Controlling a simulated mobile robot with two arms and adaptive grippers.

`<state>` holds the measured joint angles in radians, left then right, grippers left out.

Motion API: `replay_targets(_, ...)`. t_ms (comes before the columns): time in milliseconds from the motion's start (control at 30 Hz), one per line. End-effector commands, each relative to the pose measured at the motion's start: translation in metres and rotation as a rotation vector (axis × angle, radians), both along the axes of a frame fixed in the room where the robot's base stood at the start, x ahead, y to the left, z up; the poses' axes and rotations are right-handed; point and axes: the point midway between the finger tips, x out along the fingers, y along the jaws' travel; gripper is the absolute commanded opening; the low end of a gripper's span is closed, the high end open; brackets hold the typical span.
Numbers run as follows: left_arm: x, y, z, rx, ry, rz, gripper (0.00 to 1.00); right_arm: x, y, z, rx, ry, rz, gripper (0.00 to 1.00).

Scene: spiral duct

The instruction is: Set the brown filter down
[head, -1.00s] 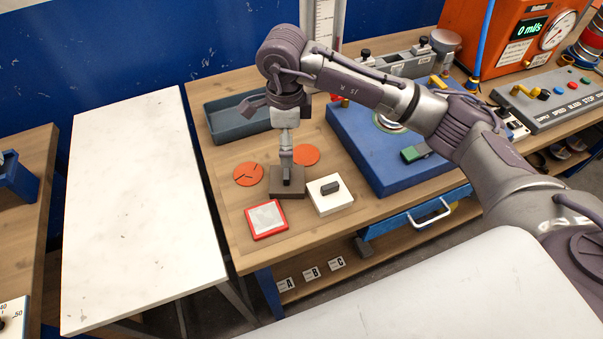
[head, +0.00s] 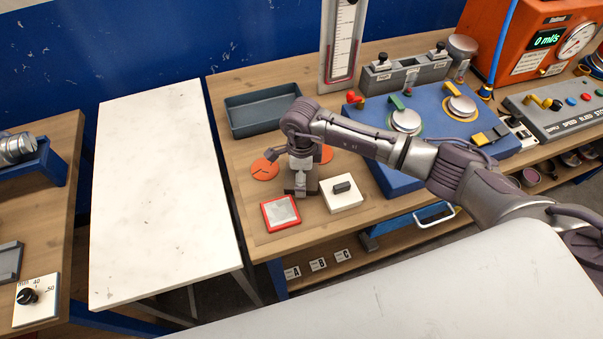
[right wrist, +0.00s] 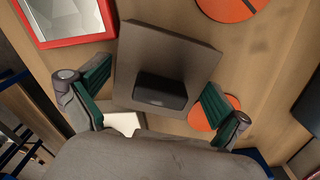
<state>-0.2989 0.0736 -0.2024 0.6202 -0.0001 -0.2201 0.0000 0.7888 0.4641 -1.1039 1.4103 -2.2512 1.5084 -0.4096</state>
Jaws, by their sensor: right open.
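The brown filter (right wrist: 180,48) is a flat square plate with a dark block handle (right wrist: 160,90). It appears to lie flat on the wooden bench, though its underside is hidden. My right gripper (right wrist: 154,104) is open in the right wrist view, its green-padded fingers apart on either side of the handle. In the head view my right gripper (head: 302,182) is straight above the brown filter and hides most of it, between the red-framed filter and an orange disc. My left gripper is not in view.
A red-framed filter (head: 281,213) and a white filter (head: 351,200) with a dark handle lie close by. Orange discs (head: 264,171) lie behind. A grey tray (head: 238,123) stands at the back, a blue valve panel (head: 455,140) to the right. The pale table (head: 155,200) is bare.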

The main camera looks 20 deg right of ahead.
Motion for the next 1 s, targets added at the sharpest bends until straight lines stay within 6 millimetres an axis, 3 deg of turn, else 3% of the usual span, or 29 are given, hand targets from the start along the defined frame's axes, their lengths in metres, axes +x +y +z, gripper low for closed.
replay_targets(233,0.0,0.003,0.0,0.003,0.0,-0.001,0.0,0.0,0.0,-0.002,0.001,-0.001,0.001,0.98)
replay_targets(567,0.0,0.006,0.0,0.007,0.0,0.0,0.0,0.0,0.0,-0.001,0.001,-0.001,0.001,0.45)
replay_targets(833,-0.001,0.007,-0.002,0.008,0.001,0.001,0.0,0.001,0.0,0.001,0.0,-0.002,0.0,0.45)
replay_targets(1000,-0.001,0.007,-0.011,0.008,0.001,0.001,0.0,0.002,0.0,0.014,0.001,-0.006,0.002,0.45)
